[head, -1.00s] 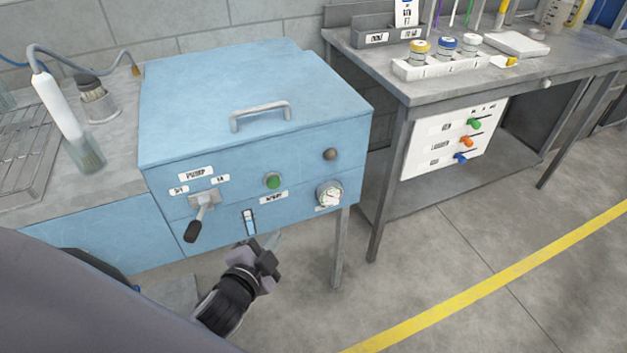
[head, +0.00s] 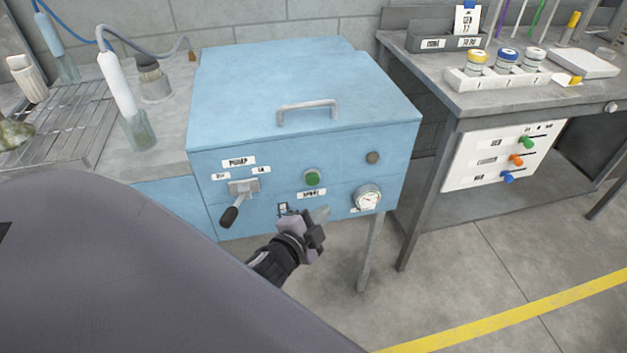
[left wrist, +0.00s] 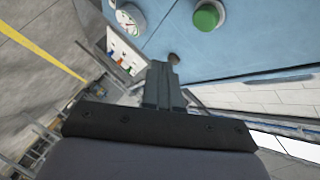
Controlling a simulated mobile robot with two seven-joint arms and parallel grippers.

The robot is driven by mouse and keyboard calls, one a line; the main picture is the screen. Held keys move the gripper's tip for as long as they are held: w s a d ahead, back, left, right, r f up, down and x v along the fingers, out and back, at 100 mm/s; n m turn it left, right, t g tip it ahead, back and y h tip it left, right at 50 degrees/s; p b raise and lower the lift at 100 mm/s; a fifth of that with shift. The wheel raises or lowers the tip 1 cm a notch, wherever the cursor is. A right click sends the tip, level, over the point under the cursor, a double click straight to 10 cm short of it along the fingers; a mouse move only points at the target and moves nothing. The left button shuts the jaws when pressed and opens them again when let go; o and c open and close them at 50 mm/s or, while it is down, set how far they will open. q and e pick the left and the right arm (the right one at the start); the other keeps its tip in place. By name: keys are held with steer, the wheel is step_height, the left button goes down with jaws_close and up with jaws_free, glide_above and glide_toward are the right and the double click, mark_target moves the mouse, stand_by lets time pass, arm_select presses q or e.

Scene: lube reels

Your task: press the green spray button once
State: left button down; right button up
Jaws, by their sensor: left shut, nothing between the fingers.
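The green spray button (head: 312,178) is on the front face of the blue cabinet (head: 255,165), above a label that appears to read SPRAY. It also shows at the top of the left wrist view (left wrist: 208,16). My left gripper (head: 322,216) is shut and empty. In the head view its tips appear just below and slightly right of the button. In the left wrist view the shut fingers (left wrist: 160,70) appear below and left of the button, with a visible gap between. My right gripper is not in view.
A pump lever (head: 235,208) hangs left of the button. A round gauge (head: 368,198) and a dark knob (head: 373,158) are to its right. A bench (head: 450,100) with a panel of coloured knobs (head: 500,160) stands at the right. A glass jar (head: 138,130) stands at the left.

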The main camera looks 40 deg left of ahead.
arm_select(q)
steer(key=w+a, duration=0.4)
steer(key=shift+a, duration=0.3)
steer(key=shift+a, duration=0.1)
stand_by(1.9)
steer(key=shift+w+a, duration=0.25)
steer(key=shift+w+a, duration=0.3)
steer(key=shift+a, duration=0.05)
stand_by(0.8)
stand_by(0.3)
steer(key=shift+s+d+p, duration=0.4)
steer(key=shift+s+d, duration=0.2)
steer(key=shift+d, duration=0.1)
steer(key=s+d, duration=0.3)
steer(key=shift+s+d, duration=0.1)
steer(key=shift+d, duration=0.3)
